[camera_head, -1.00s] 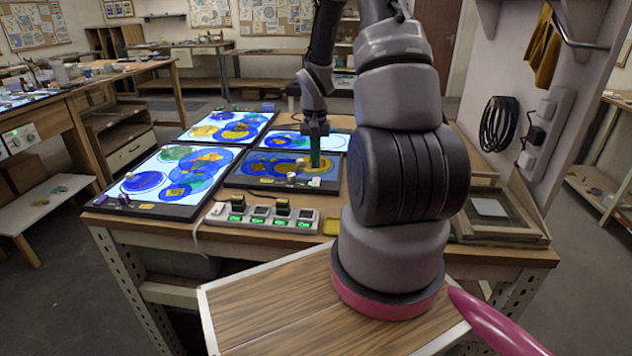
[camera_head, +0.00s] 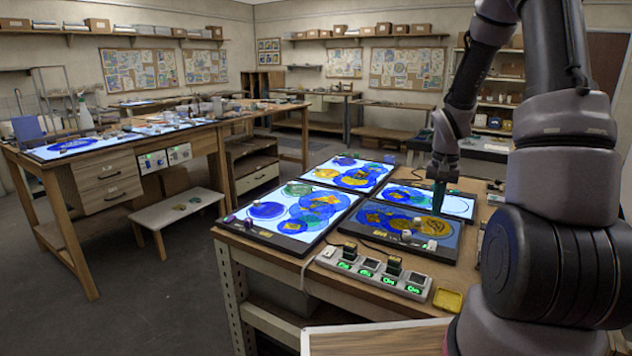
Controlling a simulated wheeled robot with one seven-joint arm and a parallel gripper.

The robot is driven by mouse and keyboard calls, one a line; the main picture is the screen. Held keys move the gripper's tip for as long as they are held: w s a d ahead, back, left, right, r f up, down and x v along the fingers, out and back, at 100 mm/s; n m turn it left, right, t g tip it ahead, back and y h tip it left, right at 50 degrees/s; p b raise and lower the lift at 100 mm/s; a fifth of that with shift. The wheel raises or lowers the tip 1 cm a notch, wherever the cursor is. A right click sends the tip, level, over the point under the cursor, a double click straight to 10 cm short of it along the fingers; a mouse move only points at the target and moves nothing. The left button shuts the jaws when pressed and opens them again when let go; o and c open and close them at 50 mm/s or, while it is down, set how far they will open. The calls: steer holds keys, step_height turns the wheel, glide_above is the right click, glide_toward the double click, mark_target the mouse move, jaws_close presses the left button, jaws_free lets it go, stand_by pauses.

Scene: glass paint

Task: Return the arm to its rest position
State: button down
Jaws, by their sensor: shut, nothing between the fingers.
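My gripper (camera_head: 438,196) points down over the right part of the glass panels on the wooden workbench. It is shut, and its green-tinted fingers hold nothing that I can see. The fingertips are over or close to the front right panel (camera_head: 385,229), which looks darker than the others; I cannot tell whether they touch it. My arm rises from the lower right, bends over at the top and comes down to the bench.
Lit panels with blue and yellow shapes lie beside it, front left (camera_head: 291,215), back (camera_head: 352,172) and right (camera_head: 470,207).

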steer(key=s+a+r+n+t, duration=0.15)
steer(key=s+a+r, duration=0.3)
steer(key=r, duration=0.75)
steer(key=s+a+r+t, duration=0.35)
steer(key=s+r, duration=0.25)
steer(key=r, duration=0.6)
steer(key=s+a+r+t+y, duration=0.1)
steer(key=s+a+r, duration=0.3)
steer(key=s, duration=0.5)
steer(key=shift+a+r+n+t+y, duration=0.4)
steer(key=shift+r+n+y, duration=0.1)
steer(key=shift+y, duration=0.1)
